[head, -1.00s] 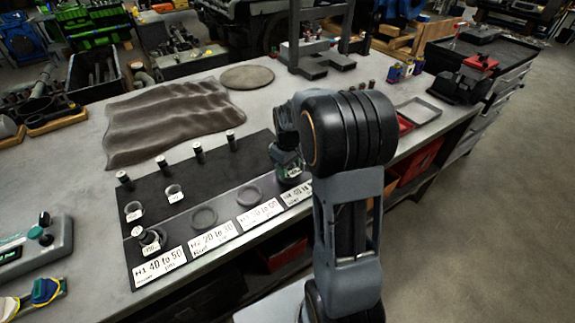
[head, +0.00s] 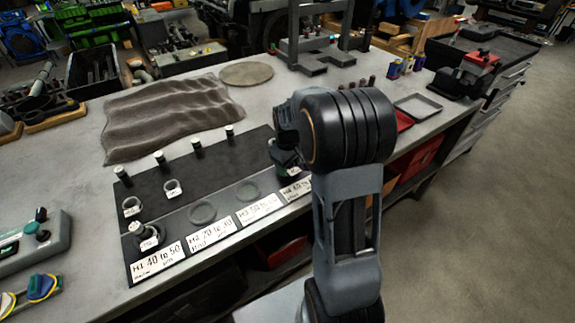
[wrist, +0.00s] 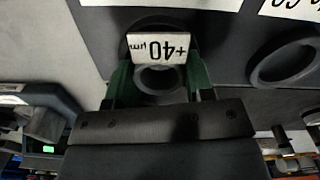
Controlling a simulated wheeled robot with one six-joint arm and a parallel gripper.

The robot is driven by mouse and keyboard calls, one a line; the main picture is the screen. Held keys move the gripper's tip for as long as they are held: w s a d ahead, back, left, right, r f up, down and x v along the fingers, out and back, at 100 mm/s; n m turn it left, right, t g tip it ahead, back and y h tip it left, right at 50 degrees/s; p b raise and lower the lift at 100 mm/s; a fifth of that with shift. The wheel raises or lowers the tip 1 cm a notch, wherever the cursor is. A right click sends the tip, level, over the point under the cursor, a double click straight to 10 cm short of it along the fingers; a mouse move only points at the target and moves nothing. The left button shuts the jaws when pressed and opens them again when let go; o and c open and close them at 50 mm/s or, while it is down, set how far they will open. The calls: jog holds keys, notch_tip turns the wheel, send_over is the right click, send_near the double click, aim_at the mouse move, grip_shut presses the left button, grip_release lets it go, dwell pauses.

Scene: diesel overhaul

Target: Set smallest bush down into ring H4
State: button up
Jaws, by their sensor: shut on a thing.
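My gripper (wrist: 159,90), with green fingers, is shut on a small grey bush (wrist: 160,80) with a white "+40 µm" tag. In the head view, my gripper (head: 287,160) is at the right end of the dark mat, just behind the H4 label (head: 297,188), partly hidden by my arm. In the wrist view, the dark rim of ring H4 (wrist: 125,47) shows partly behind the held bush and tag. I cannot tell whether the bush touches the ring or is inside it.
Empty ring H3 (head: 247,191) and empty ring H2 (head: 203,213) lie beside H4. Two tagged bushes (head: 132,206) (head: 172,188) stand on the mat's left. Another tagged bush (head: 148,236) is at H1. Several pegs (head: 196,145) line the mat's back.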

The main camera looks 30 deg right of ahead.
jog(key=shift+s+f, duration=0.25)
jog(key=shift+f, duration=0.35)
jog(key=o, duration=1)
notch_tip(320, 180, up, 15)
jog(key=shift+w+d, duration=0.15)
jog(key=shift+d, duration=0.05)
dwell(0.5)
